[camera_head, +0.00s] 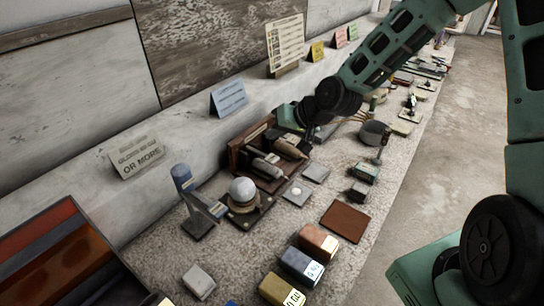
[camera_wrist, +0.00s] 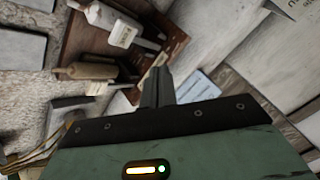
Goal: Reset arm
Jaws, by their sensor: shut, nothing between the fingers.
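My green arm reaches in from the upper right in the head view. My gripper (camera_head: 306,142) is over the far side of the table, beside a brown wooden rack (camera_head: 240,155) holding bottle-like tools. In the wrist view my gripper (camera_wrist: 157,75) is shut with nothing between its fingers. The rack (camera_wrist: 80,38) is to its left, with a white-labelled bottle (camera_wrist: 115,25) and a tan bottle (camera_wrist: 85,71). I cannot tell whether the fingers touch the rack.
A white plaster sphere (camera_head: 243,190) sits on a dark stand. A brown square pad (camera_head: 345,221), small blocks (camera_head: 301,265) and a round pan (camera_head: 374,133) are on the speckled tabletop (camera_head: 330,280). A blue sign (camera_head: 229,97) stands on the ledge behind. The floor (camera_head: 470,110) at right is clear.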

